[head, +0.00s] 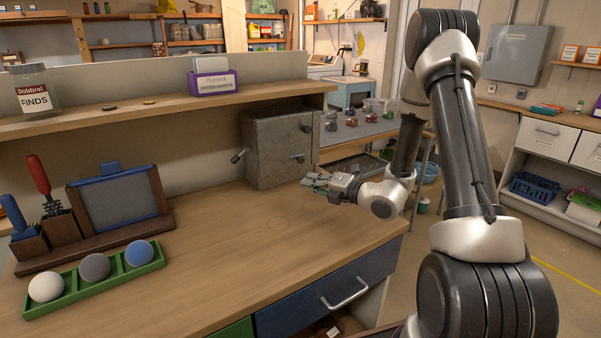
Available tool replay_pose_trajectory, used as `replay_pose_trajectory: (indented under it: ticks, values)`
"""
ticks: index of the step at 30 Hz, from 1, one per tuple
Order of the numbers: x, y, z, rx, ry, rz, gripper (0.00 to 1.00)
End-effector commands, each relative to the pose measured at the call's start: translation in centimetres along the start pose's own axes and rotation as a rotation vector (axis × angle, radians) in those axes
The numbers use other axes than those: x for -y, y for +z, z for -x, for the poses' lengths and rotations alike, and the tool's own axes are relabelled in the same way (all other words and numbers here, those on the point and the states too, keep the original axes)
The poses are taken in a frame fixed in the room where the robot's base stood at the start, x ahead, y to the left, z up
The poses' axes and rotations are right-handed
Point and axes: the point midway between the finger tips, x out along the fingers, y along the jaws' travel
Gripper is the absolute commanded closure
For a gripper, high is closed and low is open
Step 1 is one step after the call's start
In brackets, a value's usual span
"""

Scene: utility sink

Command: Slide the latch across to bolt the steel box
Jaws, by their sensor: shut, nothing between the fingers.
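The grey steel box (268,152) stands on the wooden bench, below the raised shelf. A dark round knob (306,128) and a small bar-like fitting (298,158) show on its right-hand face. A short handle (238,156) sticks out at its left side. I cannot tell for sure which fitting is the latch, or how far across it is. My gripper (312,182) is shut and empty. It is over the bench, in front of and to the right of the box in the picture, and looks apart from it. Its fingertips are small in view.
A green tray (44,309) with three balls, a framed mesh panel (118,200) and tools in wooden holders are at the left. A jar (36,90) and a purple card box (213,84) stand on the raised shelf. The bench middle is clear.

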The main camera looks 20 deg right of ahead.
Motion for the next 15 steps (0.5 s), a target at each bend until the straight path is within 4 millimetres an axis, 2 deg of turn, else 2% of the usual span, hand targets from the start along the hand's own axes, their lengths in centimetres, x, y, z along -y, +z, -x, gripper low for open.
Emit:
replay_pose_trajectory:
  ticks: [5,15]
  values:
    - [0.0,-0.1,-2.0,-0.003,0.001,0.002,1.0]
    - [0.0,-0.1,-9.2,-0.004,0.002,0.003,1.0]
